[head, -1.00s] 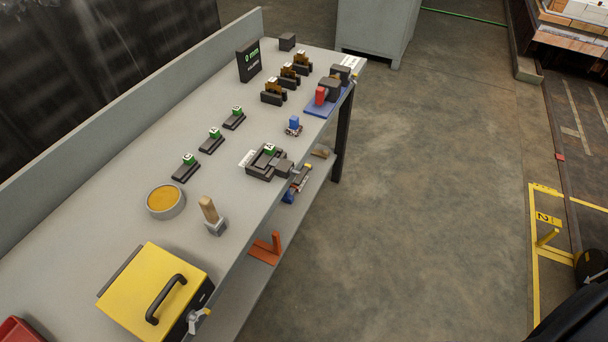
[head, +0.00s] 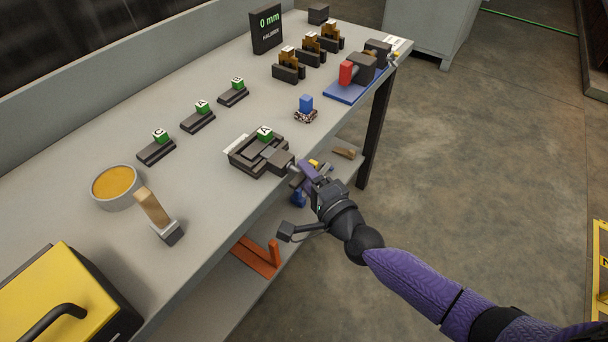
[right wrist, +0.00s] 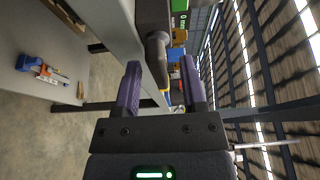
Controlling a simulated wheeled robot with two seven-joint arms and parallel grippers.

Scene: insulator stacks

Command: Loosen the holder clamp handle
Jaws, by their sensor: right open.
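The holder (head: 247,159) is a dark block fixture near the table's front edge, with a green-sided block marked A (head: 265,134) in it. Its clamp (head: 277,161) sticks out toward the edge, and the handle (head: 293,169) shows at its outer end. My right gripper (head: 304,172) is at the handle, just off the table edge. In the right wrist view its purple fingers (right wrist: 162,74) are spread, with the dark handle (right wrist: 157,48) just ahead and its end about level with the tips. I cannot tell whether they touch it. My left gripper is out of view.
The table edge (right wrist: 126,25) runs close beside the fingers. A lower shelf with an orange bracket (head: 262,258) lies below my right gripper. A blue piece (head: 306,104) and a blue-based fixture (head: 345,92) stand farther along.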

